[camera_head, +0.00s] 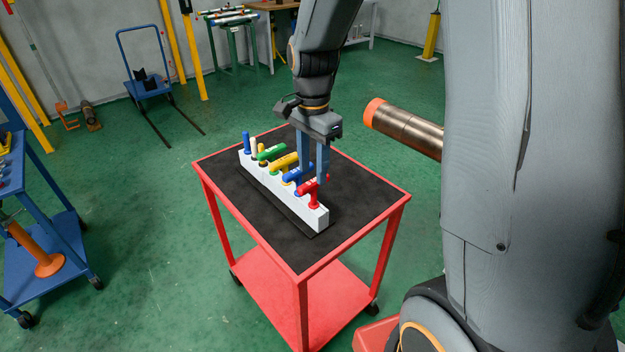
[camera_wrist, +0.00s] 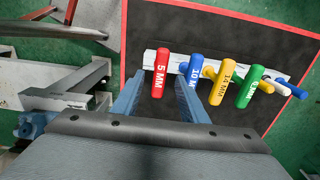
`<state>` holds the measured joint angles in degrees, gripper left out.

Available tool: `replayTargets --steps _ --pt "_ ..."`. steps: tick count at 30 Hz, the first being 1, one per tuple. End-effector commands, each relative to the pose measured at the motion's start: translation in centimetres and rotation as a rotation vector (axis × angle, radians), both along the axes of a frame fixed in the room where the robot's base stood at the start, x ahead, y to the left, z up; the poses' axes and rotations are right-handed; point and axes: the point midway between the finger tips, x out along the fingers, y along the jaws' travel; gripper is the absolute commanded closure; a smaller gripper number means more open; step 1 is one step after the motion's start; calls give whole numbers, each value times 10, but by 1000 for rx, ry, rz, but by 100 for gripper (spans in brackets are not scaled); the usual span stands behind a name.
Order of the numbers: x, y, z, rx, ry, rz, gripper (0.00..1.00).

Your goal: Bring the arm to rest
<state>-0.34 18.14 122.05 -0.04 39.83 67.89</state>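My gripper (camera_head: 312,178) hangs over the red cart, fingers down and apart. In the wrist view my gripper (camera_wrist: 158,88) shows its two blue fingers on either side of the red 5 MM T-handle (camera_wrist: 160,72), with gaps between. The red T-handle (camera_head: 308,187) stands at the near end of the white rack (camera_head: 290,202). I cannot tell how far above it the fingertips are. Blue (camera_wrist: 195,72), yellow (camera_wrist: 223,82) and green (camera_wrist: 249,86) T-handles stand in a row beside it.
The rack stands on the black top of the red cart (camera_head: 262,232). A pipe with an orange end (camera_head: 410,128) juts out at the right, near my arm. A blue cart (camera_head: 45,235) stands left; a blue hand truck (camera_head: 148,85) is behind. Green floor lies open between.

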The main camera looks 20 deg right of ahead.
Motion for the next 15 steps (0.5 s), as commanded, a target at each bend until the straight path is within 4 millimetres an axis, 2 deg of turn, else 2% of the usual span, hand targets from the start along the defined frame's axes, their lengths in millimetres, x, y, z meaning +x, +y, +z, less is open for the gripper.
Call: replayTargets --steps 6,15 --pt "1 0 19 0 -1 0 60" --pt "0 0 21 0 0 0 60"
